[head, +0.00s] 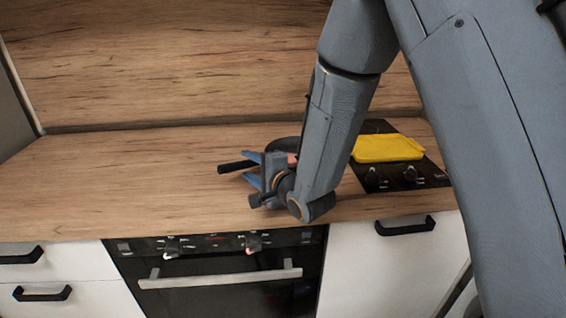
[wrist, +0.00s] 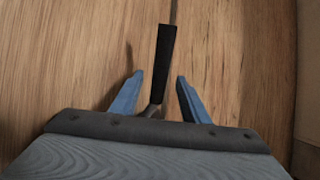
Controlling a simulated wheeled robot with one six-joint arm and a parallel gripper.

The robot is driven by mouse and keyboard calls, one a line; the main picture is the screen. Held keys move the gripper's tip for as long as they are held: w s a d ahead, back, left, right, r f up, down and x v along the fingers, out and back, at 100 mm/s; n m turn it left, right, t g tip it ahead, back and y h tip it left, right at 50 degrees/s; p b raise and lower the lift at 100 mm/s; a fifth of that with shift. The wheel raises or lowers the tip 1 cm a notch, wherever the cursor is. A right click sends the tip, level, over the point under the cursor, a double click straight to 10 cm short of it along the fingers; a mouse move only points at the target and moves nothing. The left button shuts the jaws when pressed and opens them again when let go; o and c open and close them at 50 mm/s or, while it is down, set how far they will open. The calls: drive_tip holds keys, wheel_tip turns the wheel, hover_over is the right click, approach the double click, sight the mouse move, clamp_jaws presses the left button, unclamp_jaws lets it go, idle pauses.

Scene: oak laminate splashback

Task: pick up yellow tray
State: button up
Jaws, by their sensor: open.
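The yellow tray (head: 388,148) lies on the black cooktop at the right of the counter in the head view, to the right of my forearm. Its left end is close behind the arm's outline. It does not show in the wrist view. My gripper (head: 244,166) is open, low over the counter and left of the tray, well apart from it. In the wrist view my gripper (wrist: 159,78) has its two blue fingers spread, with a black handle (wrist: 167,58) lying between and beyond them. I cannot tell whether the fingers touch it.
The black handle (head: 236,166) belongs to a dark pan-like item (head: 284,144), mostly hidden by my arm. The cooktop (head: 378,126) has knobs along its front. An oven (head: 215,270) is below the counter. The wooden counter (head: 120,165) is clear on the left.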

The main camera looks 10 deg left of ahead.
drive_tip(key=shift+p+x, duration=0.95)
drive_tip(key=shift+x, duration=2.15)
drive_tip(key=shift+d+f, duration=0.1)
drive_tip(key=shift+d, duration=0.05)
drive_tip(key=shift+c, duration=0.5)
clamp_jaws()
